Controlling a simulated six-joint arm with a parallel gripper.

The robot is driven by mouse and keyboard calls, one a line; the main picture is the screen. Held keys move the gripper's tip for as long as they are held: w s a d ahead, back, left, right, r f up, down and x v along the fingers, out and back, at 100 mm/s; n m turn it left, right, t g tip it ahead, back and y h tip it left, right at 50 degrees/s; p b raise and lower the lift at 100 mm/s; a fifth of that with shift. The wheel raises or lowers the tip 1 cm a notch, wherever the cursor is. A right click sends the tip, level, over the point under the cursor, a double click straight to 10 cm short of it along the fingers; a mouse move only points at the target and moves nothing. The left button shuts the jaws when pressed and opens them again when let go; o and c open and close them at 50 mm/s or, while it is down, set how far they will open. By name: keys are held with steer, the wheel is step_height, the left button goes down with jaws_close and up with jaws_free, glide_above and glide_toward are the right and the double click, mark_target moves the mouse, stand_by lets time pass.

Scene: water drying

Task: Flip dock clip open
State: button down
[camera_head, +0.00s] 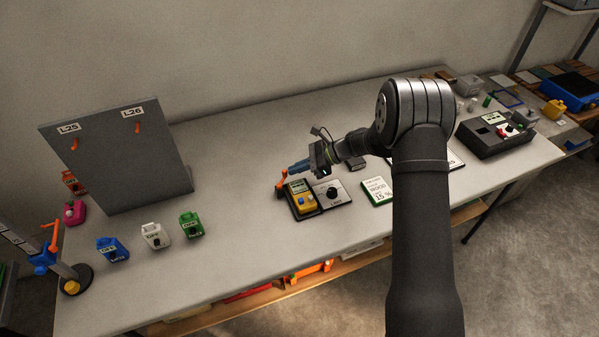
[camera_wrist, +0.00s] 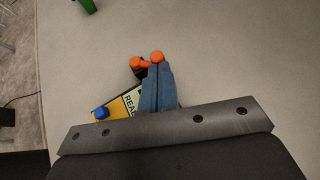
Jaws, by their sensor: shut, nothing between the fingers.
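The dock clip, an orange lever (camera_head: 280,185), stands at the left end of a black and yellow meter (camera_head: 304,204) in its dock on the bench. My gripper (camera_head: 290,169) reaches in from the right, and its blue fingers are closed with nothing between them. The fingertips are at the upper end of the orange clip. In the wrist view the gripper (camera_wrist: 158,68) has its fingers together, with orange clip parts (camera_wrist: 136,63) right at the tips. Touch cannot be told. The meter (camera_wrist: 126,105), with a READ label and a blue button, is partly hidden by the fingers.
A plate with a black knob (camera_head: 333,193) adjoins the meter on the right. Small blue (camera_head: 112,249), white (camera_head: 155,236) and green (camera_head: 191,225) containers stand left. Bench between is clear.

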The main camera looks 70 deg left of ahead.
steer(key=a+n+h, duration=0.1)
steer(key=n+h, duration=0.2)
steer(key=shift+s+a+f+g, duration=0.1)
steer(key=shift+s+a+g, duration=0.25)
steer(key=shift+g, duration=0.05)
steer(key=shift+s+a, duration=0.45)
steer(key=shift+a, duration=0.1)
steer(key=shift+d, duration=0.1)
steer(key=shift+s+d, duration=0.4)
steer(key=shift+d, duration=0.2)
steer(key=w, duration=0.1)
steer(key=w+a, duration=0.1)
steer(key=w, duration=0.2)
steer(key=shift+w+a, duration=0.1)
steer(key=shift+a, duration=0.25)
steer(key=w+a+r, duration=0.3)
steer(key=w+r, duration=0.2)
steer(key=w, duration=0.2)
steer(key=shift+w, duration=0.25)
steer(key=shift+s, duration=0.1)
